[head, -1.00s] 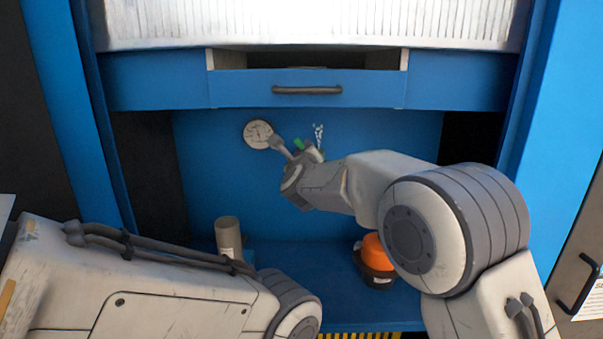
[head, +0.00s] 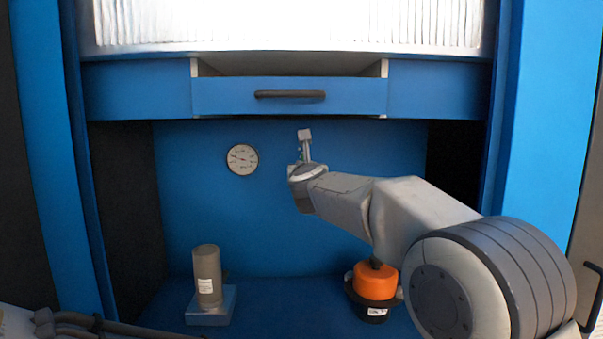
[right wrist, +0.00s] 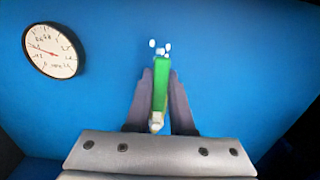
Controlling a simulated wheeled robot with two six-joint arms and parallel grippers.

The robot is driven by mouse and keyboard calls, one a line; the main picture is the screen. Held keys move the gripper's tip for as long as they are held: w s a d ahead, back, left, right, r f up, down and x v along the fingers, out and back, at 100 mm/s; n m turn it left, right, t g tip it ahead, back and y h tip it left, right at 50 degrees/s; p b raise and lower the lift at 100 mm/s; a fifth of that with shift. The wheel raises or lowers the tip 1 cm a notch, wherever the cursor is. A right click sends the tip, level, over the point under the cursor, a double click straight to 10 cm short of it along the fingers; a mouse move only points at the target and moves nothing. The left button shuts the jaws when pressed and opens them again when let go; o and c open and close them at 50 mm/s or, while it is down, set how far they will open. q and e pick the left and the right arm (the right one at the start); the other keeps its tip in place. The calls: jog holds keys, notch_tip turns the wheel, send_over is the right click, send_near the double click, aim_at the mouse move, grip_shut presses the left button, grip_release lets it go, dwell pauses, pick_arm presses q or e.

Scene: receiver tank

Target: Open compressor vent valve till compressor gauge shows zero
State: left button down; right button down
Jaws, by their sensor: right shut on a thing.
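The compressor gauge (head: 242,159) is a round white dial on the blue back wall; it also shows at upper left in the right wrist view (right wrist: 53,47). Its red needle points to the left there, but the value is too small to read. The vent valve has a green handle (right wrist: 160,85), upright in the right wrist view, with white specks at its top. My right gripper (right wrist: 159,92) is shut on this handle, a finger on each side. In the head view my right gripper (head: 304,150) mostly hides the valve. My left gripper is out of view.
A grey-brown cylinder (head: 207,277) stands on a small blue block at the lower left. An orange-topped dark container (head: 375,282) sits lower right, near my right arm. A blue drawer with a dark handle (head: 290,94) is above. The shelf between them is clear.

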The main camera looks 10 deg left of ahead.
jog(key=shift+d, duration=0.1)
dwell(0.4)
jog(key=c, duration=0.8)
grip_release()
jog(key=shift+s, duration=0.25)
jog(key=shift+s+d+b, duration=0.3)
jog(key=shift+s+b, duration=0.05)
jog(key=shift+s, duration=1.3)
jog(key=shift+s+d+b, duration=0.25)
jog(key=shift+s+b, duration=0.15)
jog(key=shift+s, duration=1.2)
jog(key=shift+s+d+b, duration=0.3)
jog(key=shift+s+b, duration=0.05)
jog(key=shift+s, duration=1.3)
